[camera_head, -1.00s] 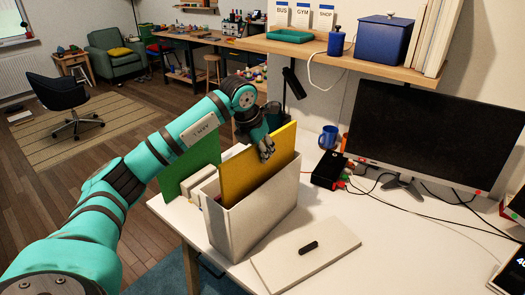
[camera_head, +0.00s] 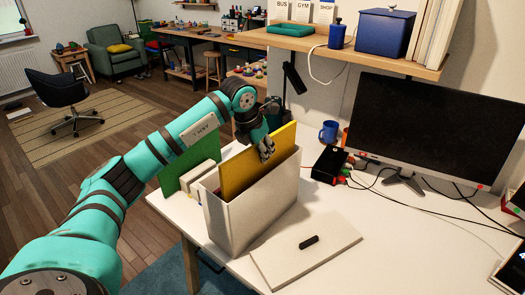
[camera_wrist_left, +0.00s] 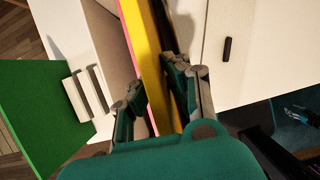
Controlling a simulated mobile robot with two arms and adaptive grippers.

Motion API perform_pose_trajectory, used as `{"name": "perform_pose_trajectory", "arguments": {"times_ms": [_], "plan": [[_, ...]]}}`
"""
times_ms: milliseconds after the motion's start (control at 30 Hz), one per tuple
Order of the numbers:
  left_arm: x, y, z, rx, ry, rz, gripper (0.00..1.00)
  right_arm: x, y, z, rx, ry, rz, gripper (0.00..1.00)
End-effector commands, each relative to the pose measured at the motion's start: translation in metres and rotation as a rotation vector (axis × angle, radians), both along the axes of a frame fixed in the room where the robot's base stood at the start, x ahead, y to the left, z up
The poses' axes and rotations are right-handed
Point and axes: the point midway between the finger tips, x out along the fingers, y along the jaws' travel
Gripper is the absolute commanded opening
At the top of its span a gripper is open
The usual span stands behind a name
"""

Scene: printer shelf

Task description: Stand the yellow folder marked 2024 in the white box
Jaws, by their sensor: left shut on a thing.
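The yellow folder (camera_head: 243,172) stands nearly upright, its lower part inside the open white box (camera_head: 250,210) on the desk; its bottom edge is hidden. No 2024 marking can be read. The white box also shows there (camera_wrist_left: 108,40). My right gripper is not seen.
A green folder (camera_head: 186,163) and pale block-like pieces stand left of the box. A white lid (camera_head: 305,250) with a black handle lies in front right. A shelf (camera_head: 340,55) hangs above.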

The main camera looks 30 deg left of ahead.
Motion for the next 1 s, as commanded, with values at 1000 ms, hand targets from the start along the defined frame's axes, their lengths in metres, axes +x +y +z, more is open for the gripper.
{"name": "perform_pose_trajectory", "arguments": {"times_ms": [1000], "plan": [[0.0, 0.0, -0.016, 0.0, -0.001, 0.0, 0.0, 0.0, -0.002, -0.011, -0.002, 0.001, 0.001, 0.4]]}}
